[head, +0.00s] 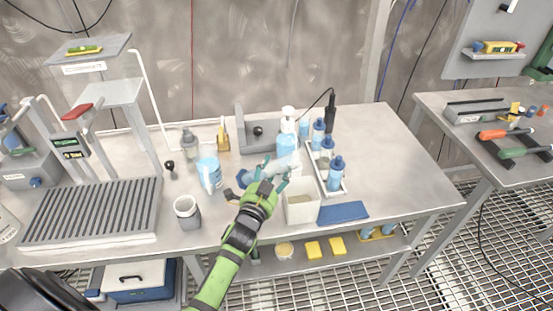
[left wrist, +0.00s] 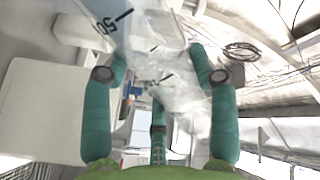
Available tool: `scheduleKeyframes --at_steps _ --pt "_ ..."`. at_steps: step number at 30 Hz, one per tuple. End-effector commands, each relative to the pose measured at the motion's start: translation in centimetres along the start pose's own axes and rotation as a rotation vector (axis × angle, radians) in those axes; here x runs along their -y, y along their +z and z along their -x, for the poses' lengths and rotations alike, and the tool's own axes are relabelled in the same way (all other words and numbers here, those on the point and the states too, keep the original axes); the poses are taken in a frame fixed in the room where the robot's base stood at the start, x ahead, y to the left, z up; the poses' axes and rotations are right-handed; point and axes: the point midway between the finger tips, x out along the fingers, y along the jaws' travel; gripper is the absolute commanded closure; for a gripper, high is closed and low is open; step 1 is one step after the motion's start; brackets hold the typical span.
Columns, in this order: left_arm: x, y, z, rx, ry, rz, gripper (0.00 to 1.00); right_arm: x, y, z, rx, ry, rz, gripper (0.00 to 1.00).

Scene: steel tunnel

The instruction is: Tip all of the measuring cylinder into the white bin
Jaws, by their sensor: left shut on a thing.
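My left gripper (head: 268,184) is shut on the measuring cylinder (head: 284,164), just above and left of the white bin. In the left wrist view the clear cylinder (left wrist: 150,40) with black marks and a "50" passes between the teal fingers (left wrist: 160,75). Its contents cannot be made out. The white bin (head: 302,212) stands open on the bench near the front edge, with a tan inside. My right gripper is not in view.
A white tray (head: 342,190) with several blue-capped bottles stands right of the bin. A pump bottle (head: 287,122) is behind the cylinder. A grey-white cup (head: 187,212) and a blue-white tub (head: 209,174) stand left. The bench's right end is clear.

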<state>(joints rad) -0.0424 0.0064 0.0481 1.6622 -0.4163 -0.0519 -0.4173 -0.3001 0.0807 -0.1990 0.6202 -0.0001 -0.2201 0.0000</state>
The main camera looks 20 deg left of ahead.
Motion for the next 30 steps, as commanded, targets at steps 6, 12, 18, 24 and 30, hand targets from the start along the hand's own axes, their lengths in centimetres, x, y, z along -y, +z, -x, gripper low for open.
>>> scheduleKeyframes --at_steps 6,12,18,24,30 --pt "0.0 0.1 0.0 -0.001 -0.001 -0.013 0.83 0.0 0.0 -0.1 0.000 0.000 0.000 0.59" --pt "0.0 0.2 0.0 -0.001 -0.001 -0.031 0.83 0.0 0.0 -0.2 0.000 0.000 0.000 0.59" --pt "-0.2 1.0 0.0 -0.001 0.000 -0.160 0.83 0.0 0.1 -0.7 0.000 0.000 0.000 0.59" --pt "-0.1 1.2 0.0 -0.001 0.000 -0.224 0.83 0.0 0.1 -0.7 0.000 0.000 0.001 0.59" --pt "-0.1 1.3 0.0 -0.001 0.000 -0.239 0.83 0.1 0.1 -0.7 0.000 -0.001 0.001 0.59"
